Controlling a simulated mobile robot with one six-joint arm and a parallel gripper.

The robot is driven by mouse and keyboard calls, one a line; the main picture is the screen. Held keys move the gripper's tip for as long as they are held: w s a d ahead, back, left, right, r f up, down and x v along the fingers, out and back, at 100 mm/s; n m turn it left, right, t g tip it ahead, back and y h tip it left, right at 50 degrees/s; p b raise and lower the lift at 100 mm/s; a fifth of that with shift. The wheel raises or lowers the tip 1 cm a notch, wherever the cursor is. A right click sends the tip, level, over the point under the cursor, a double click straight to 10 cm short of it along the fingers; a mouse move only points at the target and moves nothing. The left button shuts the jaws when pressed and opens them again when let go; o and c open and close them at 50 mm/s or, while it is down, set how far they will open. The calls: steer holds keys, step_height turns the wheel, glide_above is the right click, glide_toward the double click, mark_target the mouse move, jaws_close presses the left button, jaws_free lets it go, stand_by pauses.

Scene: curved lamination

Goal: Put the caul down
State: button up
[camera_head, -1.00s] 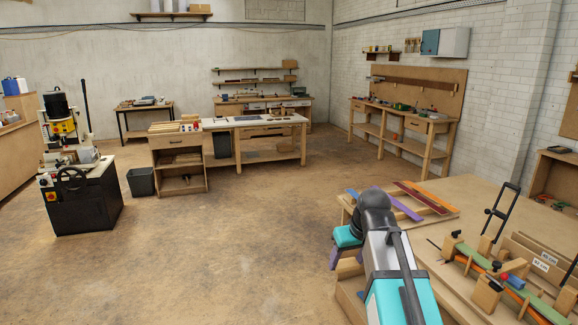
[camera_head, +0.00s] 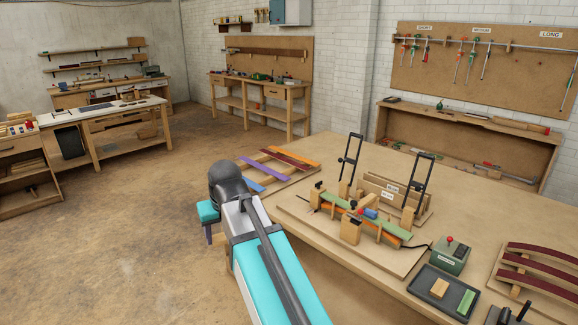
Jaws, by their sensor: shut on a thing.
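My arm (camera_head: 262,245), teal and white with a dark joint, reaches up from the bottom beside the left end of the wooden bench (camera_head: 290,205). Its jaws are hidden behind or below the arm, so no grip shows. A teal link and a small purple part hang at the arm's far left. I cannot single out the caul for certain.
Coloured strips (camera_head: 273,170) lie on a rack at the bench's far left corner. Bare bench top shows behind the jig.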

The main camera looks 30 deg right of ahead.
steer(key=s, duration=0.3)
steer(key=shift+w, duration=0.1)
stand_by(0.4)
